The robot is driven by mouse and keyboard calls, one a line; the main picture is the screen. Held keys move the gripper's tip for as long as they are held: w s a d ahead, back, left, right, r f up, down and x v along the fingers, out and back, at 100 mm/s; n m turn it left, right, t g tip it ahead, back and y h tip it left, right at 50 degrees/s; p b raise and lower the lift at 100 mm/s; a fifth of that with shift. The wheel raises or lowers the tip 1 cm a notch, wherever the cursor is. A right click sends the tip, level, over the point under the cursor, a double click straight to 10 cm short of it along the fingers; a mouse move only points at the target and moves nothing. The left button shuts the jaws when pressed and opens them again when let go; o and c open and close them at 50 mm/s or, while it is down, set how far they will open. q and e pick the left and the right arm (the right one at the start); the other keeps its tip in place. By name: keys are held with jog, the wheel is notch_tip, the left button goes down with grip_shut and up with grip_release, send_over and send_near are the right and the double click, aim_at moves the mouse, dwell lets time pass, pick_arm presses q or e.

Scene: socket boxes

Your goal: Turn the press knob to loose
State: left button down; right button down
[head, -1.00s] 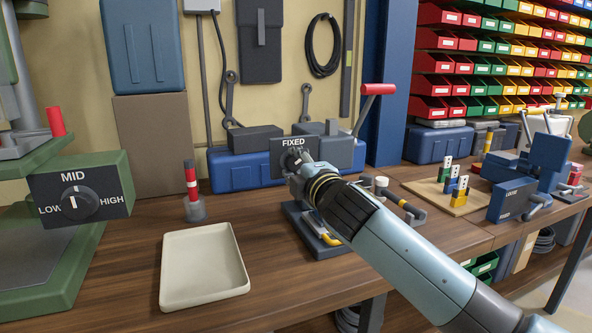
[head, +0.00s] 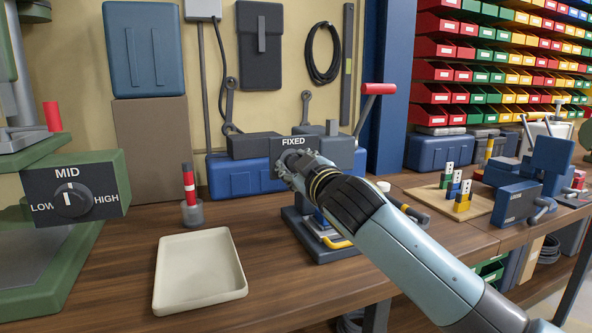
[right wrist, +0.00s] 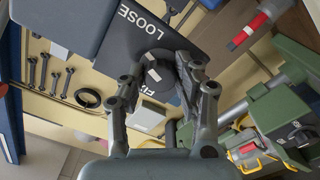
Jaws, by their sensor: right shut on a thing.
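The press panel (head: 294,141) is a dark block above the middle of the bench, with the word FIXED along its top. My right gripper (head: 295,170) is at its front and hides the knob there. In the right wrist view the round dark knob (right wrist: 159,66), with a white mark, sits between my right fingers, which are shut on it. The word LOOSE (right wrist: 140,18) shows on the panel beyond the knob, and FIXED is partly covered by a finger. I cannot tell exactly where the mark points. My left gripper is not in view.
A green machine with a LOW-MID-HIGH knob (head: 73,200) stands at the left. An empty cream tray (head: 201,302) lies in front, near a red-and-white striped post (head: 189,184). A red-handled lever (head: 378,89) rises behind my right arm. A vise-like blue block (head: 508,203) stands at right.

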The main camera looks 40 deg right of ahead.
jog(key=shift+f+m+b, duration=0.2)
jog(key=shift+m+b, duration=0.1)
jog(key=shift+m, duration=0.7)
jog(key=c, duration=1.2)
grip_release()
jog(key=shift+o, duration=1.3)
jog(key=shift+r, duration=0.1)
jog(key=shift+s, duration=0.1)
jog(key=v, duration=1.2)
